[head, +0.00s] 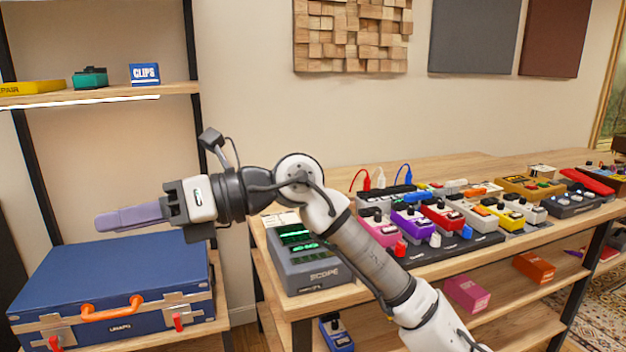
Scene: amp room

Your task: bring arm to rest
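My arm reaches up from the bottom right and bends left across the view. My gripper (110,219) points left, side-on, above the blue case and in front of the wall. A long greyish-lavender piece extends from its dark end; I cannot tell whether it is the fingers or something held. The gap between the fingers does not show. The gripper looks clear of the case and the shelf above.
A blue case (110,278) with an orange handle lies on a lower left shelf. Above is a wooden shelf (150,90) with small boxes. At right, a wooden table (440,165) holds a grey scope (305,262) and several colourful pedals (410,222). Wall panels hang behind.

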